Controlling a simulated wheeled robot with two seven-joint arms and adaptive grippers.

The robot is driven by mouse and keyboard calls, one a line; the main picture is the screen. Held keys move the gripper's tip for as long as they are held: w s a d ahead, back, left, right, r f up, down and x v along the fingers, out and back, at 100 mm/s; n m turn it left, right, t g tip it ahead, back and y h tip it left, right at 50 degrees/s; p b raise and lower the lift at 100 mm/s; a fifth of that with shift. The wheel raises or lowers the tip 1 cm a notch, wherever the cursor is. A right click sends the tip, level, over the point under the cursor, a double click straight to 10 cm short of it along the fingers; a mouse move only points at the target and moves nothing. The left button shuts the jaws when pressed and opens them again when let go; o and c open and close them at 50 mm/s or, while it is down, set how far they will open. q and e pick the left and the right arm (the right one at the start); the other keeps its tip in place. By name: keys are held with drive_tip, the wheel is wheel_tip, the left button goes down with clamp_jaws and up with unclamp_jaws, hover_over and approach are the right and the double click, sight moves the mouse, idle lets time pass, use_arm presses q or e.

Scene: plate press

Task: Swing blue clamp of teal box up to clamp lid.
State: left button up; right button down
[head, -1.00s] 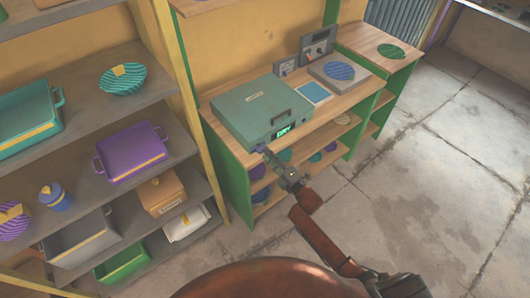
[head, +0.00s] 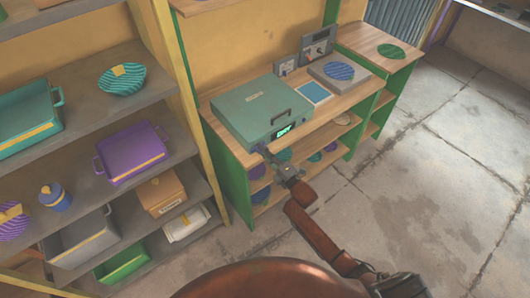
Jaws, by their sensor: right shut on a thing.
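The teal box (head: 262,110) sits on the wooden bench top with its lid (head: 255,98) down. A dark handle stands on the lid and a small lit display (head: 284,131) is on its front face. My right gripper (head: 268,154) is at the lower front edge of the box, left of the display. It is shut on the blue clamp, which is small and mostly hidden by the fingers, so its exact angle cannot be told. My left gripper is not in view.
The bench (head: 325,115) also holds a blue-topped tablet (head: 314,92), a grey unit with a blue disc (head: 340,71) and grey meters (head: 318,43). Shelves with a purple tray (head: 133,152) and other containers stand at left. The floor at right is clear.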

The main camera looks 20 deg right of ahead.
drive_tip(key=shift+m, duration=0.3)
drive_tip(key=shift+m+p, duration=3.2)
drive_tip(key=shift+m, duration=5.4)
drive_tip(key=c, duration=2)
unclamp_jaws()
drive_tip(key=v, duration=1.2)
